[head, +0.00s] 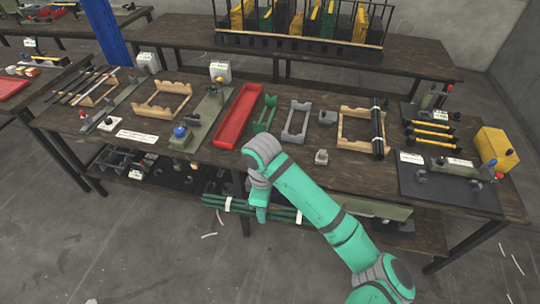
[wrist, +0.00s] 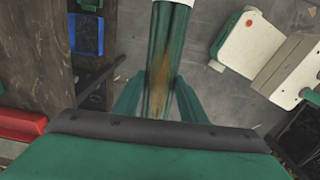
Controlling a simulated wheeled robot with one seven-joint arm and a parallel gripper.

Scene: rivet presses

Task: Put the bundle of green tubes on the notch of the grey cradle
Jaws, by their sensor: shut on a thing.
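The bundle of green tubes (head: 285,212) has white bands and lies roughly level in front of the table's front edge in the head view. My gripper (head: 259,212) is shut on it near its middle. In the wrist view the bundle (wrist: 160,62) runs up between the two green fingers of my gripper (wrist: 157,100), with a white band at the top. The grey cradle (head: 292,136) is an open frame with notched ends on the tabletop, beyond and above the bundle. It is empty and apart from my gripper. My arm hides part of the bundle.
A green cradle (head: 263,126) and a red tray (head: 239,117) stand left of the grey cradle. A small grey block (head: 321,157) lies to its front right. A wooden cradle (head: 352,128) with black rods (head: 377,132) stands further right. The table edge lies between bundle and cradle.

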